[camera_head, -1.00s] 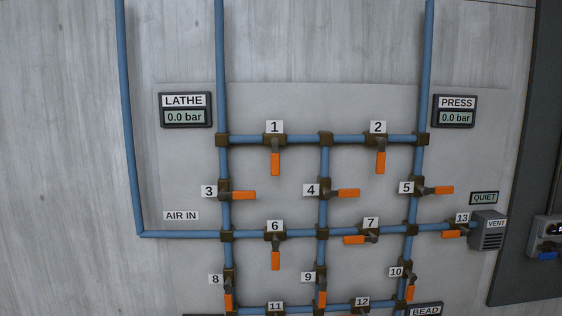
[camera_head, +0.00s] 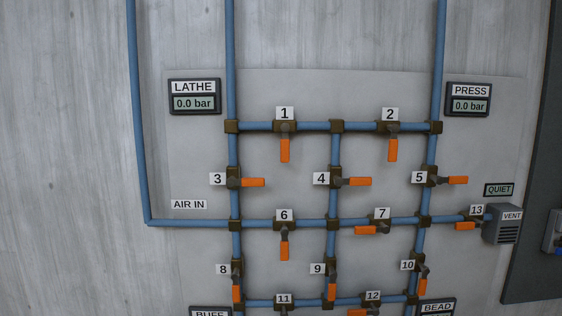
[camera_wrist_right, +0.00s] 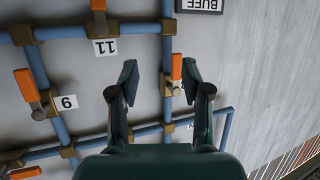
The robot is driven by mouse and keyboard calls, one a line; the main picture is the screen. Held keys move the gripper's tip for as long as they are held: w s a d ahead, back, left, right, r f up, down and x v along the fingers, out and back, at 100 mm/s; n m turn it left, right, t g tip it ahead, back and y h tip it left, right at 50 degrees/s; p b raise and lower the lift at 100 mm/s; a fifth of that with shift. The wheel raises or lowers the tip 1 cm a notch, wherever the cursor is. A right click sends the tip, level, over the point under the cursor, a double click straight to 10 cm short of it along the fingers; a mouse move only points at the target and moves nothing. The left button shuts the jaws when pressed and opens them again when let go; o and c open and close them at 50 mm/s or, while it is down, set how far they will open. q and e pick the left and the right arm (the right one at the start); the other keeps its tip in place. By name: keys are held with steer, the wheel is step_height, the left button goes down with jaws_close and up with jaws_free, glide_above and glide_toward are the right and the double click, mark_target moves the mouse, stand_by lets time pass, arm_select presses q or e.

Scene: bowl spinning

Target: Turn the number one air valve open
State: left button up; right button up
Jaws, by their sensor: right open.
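The number one air valve (camera_head: 285,128) sits on the upper horizontal blue pipe in the head view, just below its "1" label (camera_head: 285,113). Its orange handle (camera_head: 285,150) hangs straight down, across the pipe. No gripper is near it in the head view. My right gripper (camera_wrist_right: 160,75) shows in the right wrist view, its two dark fingers apart with nothing held between them. Behind the fingers is an orange valve handle (camera_wrist_right: 176,73) on a vertical pipe; the gap to it is unclear. Valve one is not seen in that view. My left gripper is not in view.
Several other orange-handled valves stand close around, including valve 2 (camera_head: 392,128) and valve 3 (camera_head: 234,178). The LATHE gauge (camera_head: 194,97) and PRESS gauge (camera_head: 469,100) both read 0.0 bar. A grey vent box (camera_head: 503,224) is at the right.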

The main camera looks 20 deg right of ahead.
step_height(320, 180, up, 20)
steer(key=w+m+t+h+b, duration=0.1)
steer(key=w+t+h, duration=0.15)
steer(key=t, duration=0.25)
steer(key=m+t+h, duration=0.3)
steer(key=h, duration=0.2)
glide_toward(285, 151)
steer(key=shift+g, duration=0.3)
steer(key=p+x, duration=0.6)
steer(key=x, duration=0.5)
steer(key=shift+s+a+r, duration=0.1)
steer(key=shift+r, duration=0.1)
